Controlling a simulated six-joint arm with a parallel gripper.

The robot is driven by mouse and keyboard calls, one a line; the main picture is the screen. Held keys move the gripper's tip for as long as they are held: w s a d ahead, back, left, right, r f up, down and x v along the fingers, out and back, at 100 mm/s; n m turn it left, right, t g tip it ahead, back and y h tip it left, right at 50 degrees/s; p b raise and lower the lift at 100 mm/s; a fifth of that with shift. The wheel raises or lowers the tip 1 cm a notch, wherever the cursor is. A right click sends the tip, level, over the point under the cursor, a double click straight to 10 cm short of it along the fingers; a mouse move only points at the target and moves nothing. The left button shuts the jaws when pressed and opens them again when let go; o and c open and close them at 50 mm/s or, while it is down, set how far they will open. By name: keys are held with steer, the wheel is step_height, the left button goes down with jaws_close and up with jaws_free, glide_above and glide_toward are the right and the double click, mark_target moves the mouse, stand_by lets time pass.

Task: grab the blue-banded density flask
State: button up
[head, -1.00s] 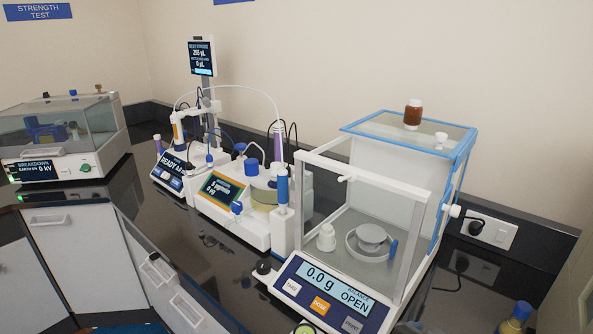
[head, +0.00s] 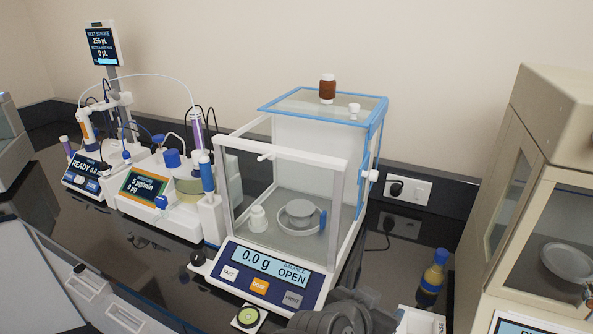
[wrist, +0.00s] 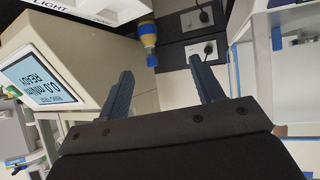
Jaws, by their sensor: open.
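A small flask (head: 432,280) with a blue cap, amber contents and a dark blue band stands on the dark bench, right of the balance. A blue and yellow object that looks like the same flask shows in the wrist view (wrist: 148,42), beyond my fingertips and nearer the left finger. My gripper (wrist: 161,67) is open and empty, its two dark fingers wide apart and apart from the flask. In the head view a dark grey part of my arm shows at the bottom edge; the fingers cannot be made out there.
The balance (head: 270,258) with its glass enclosure stands left of the flask. A beige cabinet (head: 543,140) stands close on the right. A wall socket (head: 408,190) and cable are behind. A white box (head: 421,320) lies in front of the flask.

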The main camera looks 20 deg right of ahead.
steer(key=shift+c, duration=0.4)
step_height(320, 180, up, 9)
steer(key=m+g+y, duration=0.5)
steer(key=m+g, duration=0.1)
steer(key=m, duration=0.1)
glide_above(442, 260)
steer(key=a, duration=0.5)
steer(key=x, duration=0.4)
steer(key=w+x, duration=0.1)
steer(key=x, duration=0.6)
steer(key=shift+w+f, duration=0.15)
steer(key=shift+f, duration=0.3)
steer(key=shift+w+x, duration=0.15)
steer(key=shift+x, duration=0.7)
steer(key=shift+w+x, duration=0.2)
steer(key=shift+x, duration=0.7)
steer(key=shift+w+x, duration=0.15)
steer(key=shift+x, duration=0.7)
jaws_close()
